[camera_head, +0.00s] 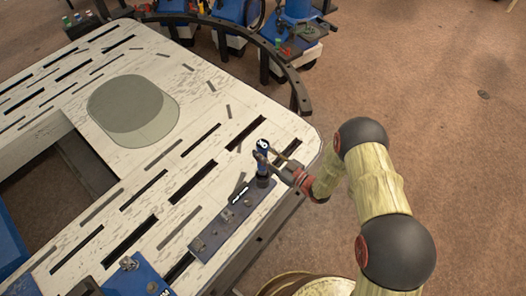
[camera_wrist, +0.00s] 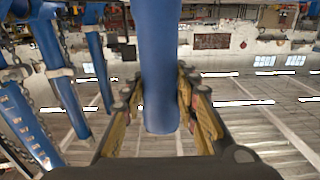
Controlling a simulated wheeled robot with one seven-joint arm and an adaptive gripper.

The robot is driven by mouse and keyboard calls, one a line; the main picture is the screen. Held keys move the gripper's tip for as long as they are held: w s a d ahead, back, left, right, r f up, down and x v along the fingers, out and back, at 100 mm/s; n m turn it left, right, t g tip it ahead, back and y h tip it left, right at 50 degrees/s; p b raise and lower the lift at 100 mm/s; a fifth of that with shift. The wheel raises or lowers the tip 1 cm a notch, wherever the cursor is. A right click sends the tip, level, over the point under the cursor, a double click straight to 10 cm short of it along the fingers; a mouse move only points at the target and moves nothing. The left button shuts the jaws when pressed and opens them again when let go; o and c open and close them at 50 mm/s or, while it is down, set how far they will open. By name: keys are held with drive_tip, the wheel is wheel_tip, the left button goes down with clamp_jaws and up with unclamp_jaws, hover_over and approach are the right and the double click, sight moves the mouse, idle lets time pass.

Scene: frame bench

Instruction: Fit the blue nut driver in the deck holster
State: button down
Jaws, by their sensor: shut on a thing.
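The blue nut driver (camera_head: 262,146) stands about upright at the right edge of the deck, its blue handle topped by a dark cap with a white mark. My gripper (camera_head: 268,159) is shut on the driver's handle from the right. In the wrist view the blue handle (camera_wrist: 161,70) fills the middle between both fingers (camera_wrist: 163,105). A dark grey strip with fittings, seemingly the deck holster (camera_head: 220,226), lies along the deck edge. Its far end is under the driver, where a dark round part (camera_head: 263,181) shows. I cannot tell whether the driver's lower end is inside it.
The white slotted deck (camera_head: 160,160) carries a grey-green oval pad (camera_head: 130,108) and has a large rectangular opening on the left. Blue parts (camera_head: 135,278) sit at the near edge. A curved black rail (camera_head: 270,52) runs behind.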

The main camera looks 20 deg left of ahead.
drive_tip(key=shift+f+b, duration=0.6)
drive_tip(key=shift+f, duration=0.3)
drive_tip(key=shift+f+b, duration=2.15)
drive_tip(key=shift+f, duration=0.2)
idle(1.7)
drive_tip(key=shift+f, duration=2.15)
drive_tip(key=c, duration=1.4)
unclamp_jaws()
drive_tip(key=shift+o, duration=0.5)
drive_tip(key=shift+s+d+f, duration=0.1)
drive_tip(key=shift+d+f, duration=0.05)
drive_tip(key=shift+d, duration=0.05)
